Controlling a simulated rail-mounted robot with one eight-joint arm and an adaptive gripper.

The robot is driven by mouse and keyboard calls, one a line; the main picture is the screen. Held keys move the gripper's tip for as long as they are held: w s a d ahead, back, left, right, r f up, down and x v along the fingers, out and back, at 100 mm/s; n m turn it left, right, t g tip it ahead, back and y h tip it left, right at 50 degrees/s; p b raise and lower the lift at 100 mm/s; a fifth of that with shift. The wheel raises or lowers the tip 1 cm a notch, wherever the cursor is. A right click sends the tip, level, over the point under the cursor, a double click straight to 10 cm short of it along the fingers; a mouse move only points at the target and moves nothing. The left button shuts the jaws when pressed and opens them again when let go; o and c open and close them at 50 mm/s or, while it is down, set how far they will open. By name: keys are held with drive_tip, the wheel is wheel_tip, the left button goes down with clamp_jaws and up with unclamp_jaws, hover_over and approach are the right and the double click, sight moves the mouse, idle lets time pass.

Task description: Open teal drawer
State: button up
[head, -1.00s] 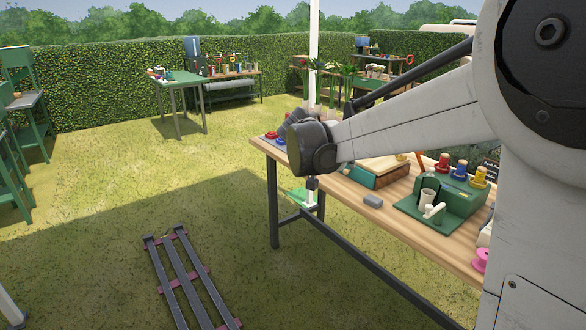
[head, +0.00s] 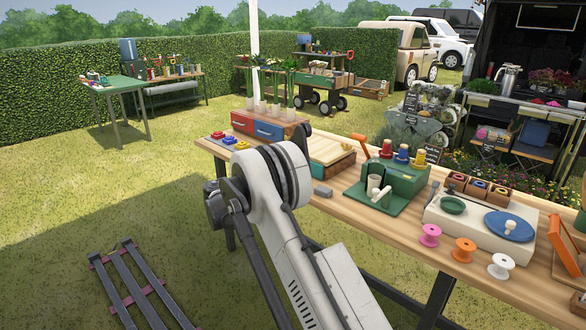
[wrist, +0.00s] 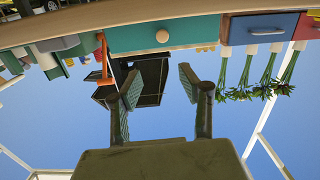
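The teal drawer (wrist: 150,37) shows its front with a round wooden knob (wrist: 162,36) at the top of the wrist view, which is upside down. The drawer looks closed. In the head view a teal box with a wooden top (head: 332,150) stands on the workbench, its front partly behind my arm. My gripper (wrist: 158,82) is open and empty in the wrist view, its two fingers spread. In the picture they lie below the drawer front, apart from the knob.
A blue drawer (head: 268,130) and a red drawer (head: 242,122) are beside the teal box.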

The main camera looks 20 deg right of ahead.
drive_tip(key=shift+m+h, duration=0.3)
drive_tip(key=shift+m, duration=0.1)
drive_tip(key=x, duration=0.4)
drive_tip(key=f+b+x, duration=0.1)
drive_tip(key=x, duration=0.4)
drive_tip(key=f+b+x, duration=0.1)
drive_tip(key=x, duration=0.4)
drive_tip(key=shift+w+a+f, duration=0.15)
drive_tip(key=shift+w, duration=0.2)
drive_tip(key=shift+c, duration=0.5)
clamp_jaws()
